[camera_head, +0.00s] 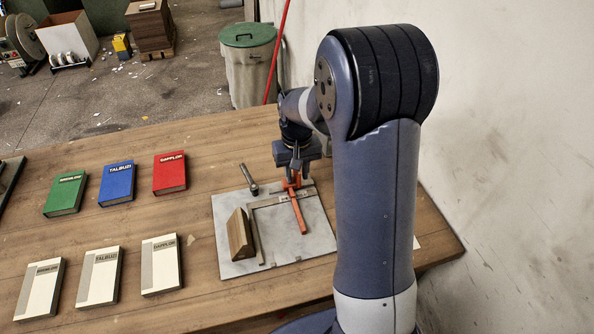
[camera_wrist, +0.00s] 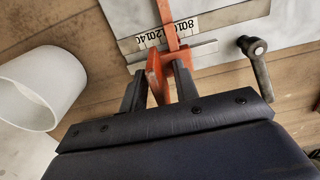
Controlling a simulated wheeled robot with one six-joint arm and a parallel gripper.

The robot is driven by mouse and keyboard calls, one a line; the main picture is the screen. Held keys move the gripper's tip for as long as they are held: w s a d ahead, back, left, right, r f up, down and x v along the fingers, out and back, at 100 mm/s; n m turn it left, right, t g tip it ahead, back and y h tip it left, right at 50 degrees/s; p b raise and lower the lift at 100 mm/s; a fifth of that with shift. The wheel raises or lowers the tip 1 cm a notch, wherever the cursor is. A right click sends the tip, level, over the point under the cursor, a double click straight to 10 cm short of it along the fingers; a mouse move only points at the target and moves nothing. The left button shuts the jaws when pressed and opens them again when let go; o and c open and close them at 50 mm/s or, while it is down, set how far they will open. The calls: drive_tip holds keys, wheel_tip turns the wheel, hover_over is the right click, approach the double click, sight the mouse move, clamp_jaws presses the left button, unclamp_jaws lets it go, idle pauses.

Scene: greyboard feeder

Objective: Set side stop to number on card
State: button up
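The orange side stop (camera_head: 298,213) lies across a metal rail on the grey board (camera_head: 293,246). It also shows in the wrist view (camera_wrist: 170,34), crossing a white number scale (camera_wrist: 150,40) whose figures appear upside down. My gripper (camera_head: 294,178) is low over the far end of the stop. In the wrist view, the dark fingers of my gripper (camera_wrist: 158,80) stand on either side of the orange part. I cannot tell whether both press on it. No readable number card shows.
A wooden block (camera_head: 239,234) stands on the board, and a dark-handled lever (camera_head: 248,180) is at its far edge. Several books, including a blue one (camera_head: 117,183), lie to the left. A white cylindrical vessel (camera_wrist: 38,88) is left in the wrist view.

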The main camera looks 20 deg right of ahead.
drive_tip(key=shift+c, duration=0.2)
clamp_jaws()
idle(0.3)
drive_tip(key=shift+d, duration=0.1)
drive_tip(key=shift+d, duration=1)
drive_tip(key=shift+a, duration=0.1)
drive_tip(key=shift+o, duration=0.2)
unclamp_jaws()
